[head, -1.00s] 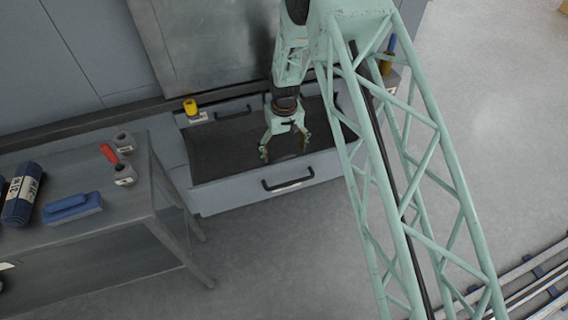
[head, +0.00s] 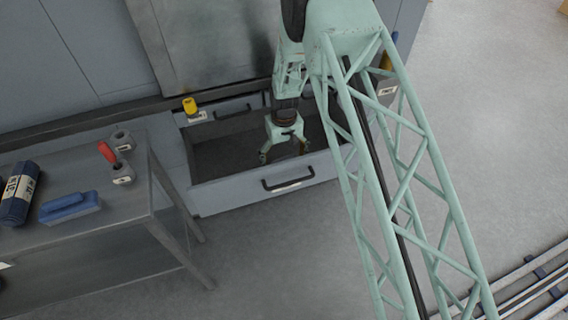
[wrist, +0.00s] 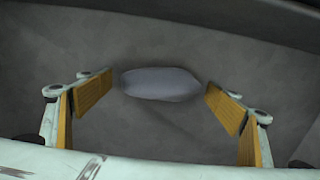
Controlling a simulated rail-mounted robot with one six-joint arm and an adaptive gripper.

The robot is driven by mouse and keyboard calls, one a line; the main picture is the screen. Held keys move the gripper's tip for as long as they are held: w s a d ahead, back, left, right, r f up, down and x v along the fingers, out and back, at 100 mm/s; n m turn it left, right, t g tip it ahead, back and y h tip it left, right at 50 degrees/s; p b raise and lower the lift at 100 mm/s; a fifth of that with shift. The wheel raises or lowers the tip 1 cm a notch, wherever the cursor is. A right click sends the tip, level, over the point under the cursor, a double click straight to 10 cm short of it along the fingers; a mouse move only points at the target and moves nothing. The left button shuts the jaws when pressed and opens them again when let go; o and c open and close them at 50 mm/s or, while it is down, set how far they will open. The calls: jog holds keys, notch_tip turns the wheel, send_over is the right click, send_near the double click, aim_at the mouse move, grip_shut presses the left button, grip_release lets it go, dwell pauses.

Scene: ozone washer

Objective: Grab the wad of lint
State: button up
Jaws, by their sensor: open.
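The wad of lint (wrist: 160,84) is a smooth, pale grey oblong lump lying on the dark drawer floor. In the wrist view it shows ahead of my gripper (wrist: 158,108), between the two fingers with their tan pads. The fingers are spread wide and a gap shows on each side of the lint. In the head view my gripper (head: 284,156) points down inside the open drawer (head: 270,187). The lint cannot be made out in the head view.
The drawer's front wall with its black handle (head: 288,179) stands close in front of my gripper. To the left a grey metal table (head: 120,204) holds a blue float (head: 70,207), a blue roll (head: 20,192) and a red-handled tool (head: 116,163). A yellow knob (head: 190,106) sits behind the drawer.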

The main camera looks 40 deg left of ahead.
jog(key=shift+c, duration=0.4)
jog(key=c, duration=0.9)
jog(key=shift+r, duration=0.15)
jog(key=shift+r+p, duration=0.9)
jog(key=shift+r, duration=4)
